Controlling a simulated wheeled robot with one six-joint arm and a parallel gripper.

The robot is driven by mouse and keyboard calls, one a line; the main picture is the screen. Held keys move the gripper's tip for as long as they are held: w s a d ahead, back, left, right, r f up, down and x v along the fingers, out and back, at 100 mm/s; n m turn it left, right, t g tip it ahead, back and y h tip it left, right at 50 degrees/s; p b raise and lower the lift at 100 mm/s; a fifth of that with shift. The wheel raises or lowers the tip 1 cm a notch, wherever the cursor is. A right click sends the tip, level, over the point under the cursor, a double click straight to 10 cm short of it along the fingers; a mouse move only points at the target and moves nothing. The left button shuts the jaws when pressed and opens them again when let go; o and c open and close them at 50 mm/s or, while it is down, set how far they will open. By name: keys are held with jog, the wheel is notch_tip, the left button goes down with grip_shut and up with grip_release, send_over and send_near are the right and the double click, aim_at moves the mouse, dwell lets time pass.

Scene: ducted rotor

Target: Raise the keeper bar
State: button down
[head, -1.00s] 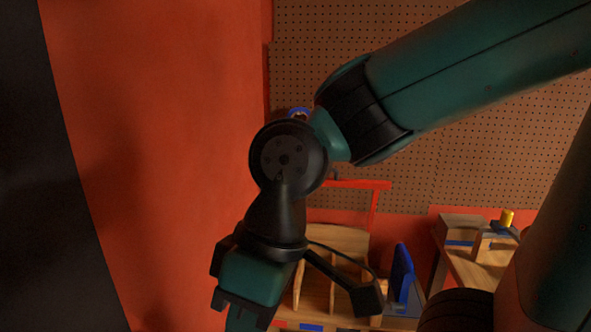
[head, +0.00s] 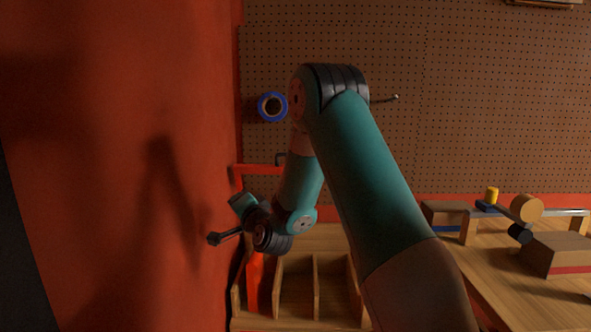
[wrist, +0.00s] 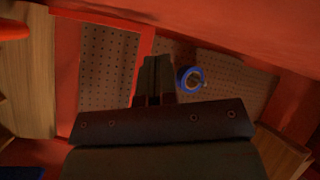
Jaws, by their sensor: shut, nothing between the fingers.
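I cannot tell for sure which part is the keeper bar. On the right bench in the head view, a dark bar (head: 490,208) lies by a yellow knob (head: 491,195), next to a round wooden disc (head: 526,208) and a metal rod (head: 565,212). My gripper (wrist: 154,66) is shut and empty in the wrist view. It points toward the pegboard, away from that bench.
A blue ring (head: 272,106) hangs on the pegboard (head: 450,110). It also shows beside my fingers in the wrist view (wrist: 181,78). A red rail (head: 258,169) and a wooden divided rack (head: 315,285) stand near my wrist. The red wall (head: 110,170) is close at left.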

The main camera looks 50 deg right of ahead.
jog(key=s+d+m+g+h, duration=0.2)
jog(key=s+d+m+h, duration=0.1)
jog(key=d+m+h, duration=0.4)
jog(key=s+d+m+g+h, duration=0.1)
jog(key=s+d+m+h, duration=0.3)
jog(key=d+m+h, duration=0.25)
jog(key=f+p+x, duration=0.1)
jog(key=p+x, duration=1.2)
jog(key=p, duration=0.3)
jog(key=shift+w+d+r, duration=0.15)
jog(key=shift+w+d, duration=0.05)
jog(key=shift+w, duration=0.3)
jog(key=shift+n, duration=0.25)
